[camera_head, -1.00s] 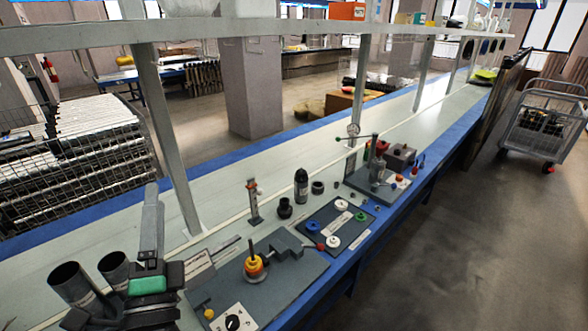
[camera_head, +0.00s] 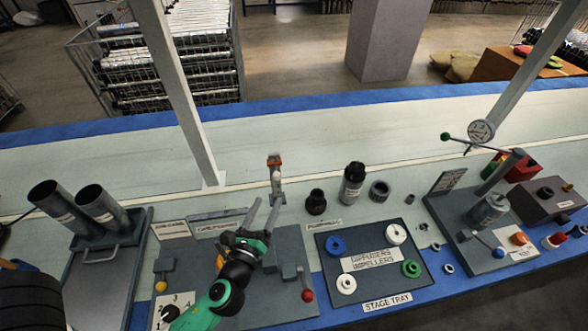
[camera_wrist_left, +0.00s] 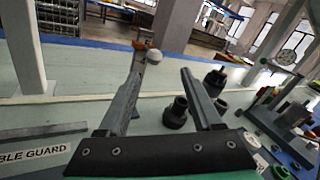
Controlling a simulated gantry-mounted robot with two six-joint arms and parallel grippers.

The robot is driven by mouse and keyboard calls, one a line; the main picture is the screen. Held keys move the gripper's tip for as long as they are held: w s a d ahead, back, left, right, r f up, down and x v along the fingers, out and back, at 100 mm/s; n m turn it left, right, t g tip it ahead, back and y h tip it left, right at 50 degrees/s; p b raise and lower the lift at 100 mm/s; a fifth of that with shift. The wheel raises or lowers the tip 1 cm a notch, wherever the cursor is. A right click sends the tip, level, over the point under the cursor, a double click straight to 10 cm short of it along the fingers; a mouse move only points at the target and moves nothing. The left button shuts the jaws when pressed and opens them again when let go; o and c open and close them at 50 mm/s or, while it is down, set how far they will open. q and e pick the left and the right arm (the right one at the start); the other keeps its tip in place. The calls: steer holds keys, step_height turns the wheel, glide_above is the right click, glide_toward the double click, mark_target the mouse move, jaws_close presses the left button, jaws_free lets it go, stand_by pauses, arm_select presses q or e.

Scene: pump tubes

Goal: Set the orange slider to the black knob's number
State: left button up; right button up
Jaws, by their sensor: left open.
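The orange slider (camera_head: 274,161) sits near the top of a small upright post at the back of the worktable. In the left wrist view the orange slider (camera_wrist_left: 146,46) shows near the post's top, with a white ball just below it. The black knob (camera_head: 170,313) is on a white numbered plate at the bottom left; my arm is close beside it, and its setting is too small to read surely. My left gripper (camera_head: 268,200) is open and empty, its fingers pointing at the post. In the wrist view the post stands beyond and between the fingers, apart from them.
A stage tray (camera_head: 420,286) with several coloured discs lies right of my left arm. Black fittings (camera_head: 316,202) and a dark bottle (camera_head: 353,182) stand right of the post. Two grey tubes (camera_head: 103,207) stand at left. The bench behind the post is clear.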

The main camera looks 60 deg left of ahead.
mark_target(275, 179)
arm_select(q)
steer(key=x, duration=1.1)
steer(key=shift+s+a+f+b, duration=0.3)
steer(key=shift+s+a+b, duration=0.05)
steer(key=shift+a+b, duration=0.05)
steer(key=shift+c, duration=0.3)
steer(key=c, duration=1)
steer(key=shift+r, duration=0.15)
